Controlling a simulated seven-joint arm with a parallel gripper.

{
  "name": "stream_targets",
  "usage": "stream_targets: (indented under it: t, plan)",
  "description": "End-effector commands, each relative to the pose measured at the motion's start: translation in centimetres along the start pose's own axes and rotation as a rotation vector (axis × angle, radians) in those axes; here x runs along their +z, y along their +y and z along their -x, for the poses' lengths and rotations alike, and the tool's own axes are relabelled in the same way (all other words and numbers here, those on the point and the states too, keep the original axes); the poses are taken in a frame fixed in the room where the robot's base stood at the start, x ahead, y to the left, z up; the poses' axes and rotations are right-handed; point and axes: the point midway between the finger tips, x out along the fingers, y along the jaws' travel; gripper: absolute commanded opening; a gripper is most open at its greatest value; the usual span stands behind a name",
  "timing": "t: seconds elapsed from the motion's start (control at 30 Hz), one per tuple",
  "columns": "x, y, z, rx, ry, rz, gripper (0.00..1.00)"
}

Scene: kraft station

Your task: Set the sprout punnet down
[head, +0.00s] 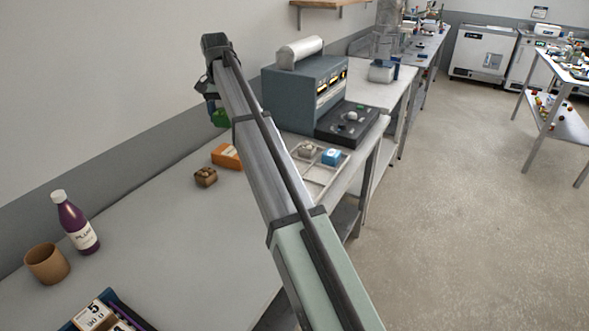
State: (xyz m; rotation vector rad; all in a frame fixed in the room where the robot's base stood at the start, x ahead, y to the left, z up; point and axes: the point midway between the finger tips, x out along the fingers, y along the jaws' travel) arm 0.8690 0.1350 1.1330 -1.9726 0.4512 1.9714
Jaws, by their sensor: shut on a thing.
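My arm reaches across the picture from the lower right, and its end hangs over the back of the grey worktop. My gripper (212,104) points down beside the upper arm and is shut on the sprout punnet. The sprout punnet (220,118) shows as a small green shape under the gripper, partly hidden by the arm. It looks held above the worktop, though its underside and any gap below are hard to make out.
An orange box (226,156) and a small brown block-like item (206,177) lie below the punnet. A teal machine (306,92) and a divided tray (318,176) stand to the right. A purple bottle (76,222) and brown cup (47,264) are at left. The worktop (175,235) between is clear.

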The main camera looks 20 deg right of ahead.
Motion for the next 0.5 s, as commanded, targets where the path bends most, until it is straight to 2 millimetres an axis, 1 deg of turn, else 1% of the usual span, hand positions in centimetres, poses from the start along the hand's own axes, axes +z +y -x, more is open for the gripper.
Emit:
stream_targets:
  t: [0.03, 0.2, 0.27, 0.3, 0.4, 0.5]
  plan:
    - [-1.3, 1.8, 0.0, 0.000, 0.000, -0.031, 0.35]
    - [-4.8, 7.2, 0.0, 0.000, 0.000, -0.129, 0.35]
    - [-5.9, 9.2, 0.0, 0.000, 0.000, -0.162, 0.35]
    - [-6.6, 10.5, 0.0, 0.000, 0.000, -0.184, 0.35]
    - [-8.0, 13.3, 0.0, 0.000, 0.000, -0.231, 0.35]
    - [-9.1, 15.7, 0.0, 0.000, 0.000, -0.271, 0.35]
